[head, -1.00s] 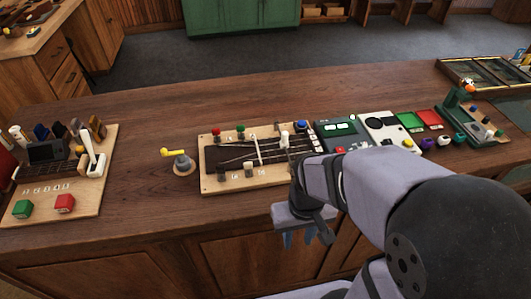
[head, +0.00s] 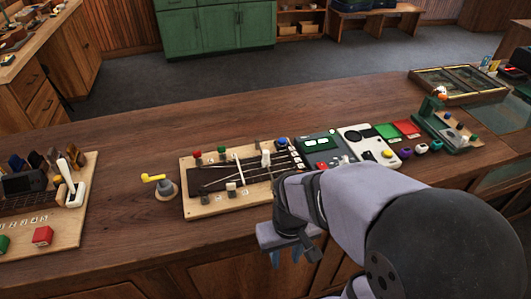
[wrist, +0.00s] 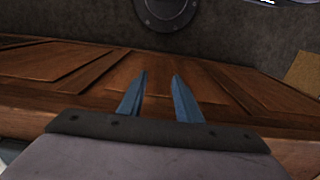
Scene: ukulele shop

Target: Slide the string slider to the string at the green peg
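The wooden string board (head: 198,211) lies on the counter in the head view, with dark strings running across it. A green peg (head: 222,152) stands at its back edge, between a red peg (head: 196,154) and a blue peg (head: 282,143). My gripper (head: 287,258) hangs in front of the counter edge, apart from the board. In the wrist view its blue fingers (wrist: 159,97) are apart and empty.
A yellow-handled knob (head: 160,184) stands left of the board. A panel with red and green blocks (head: 72,230) is at far left. Grey and white devices (head: 362,145) and a green stand (head: 438,125) are at right. My forearm covers the board's front right corner.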

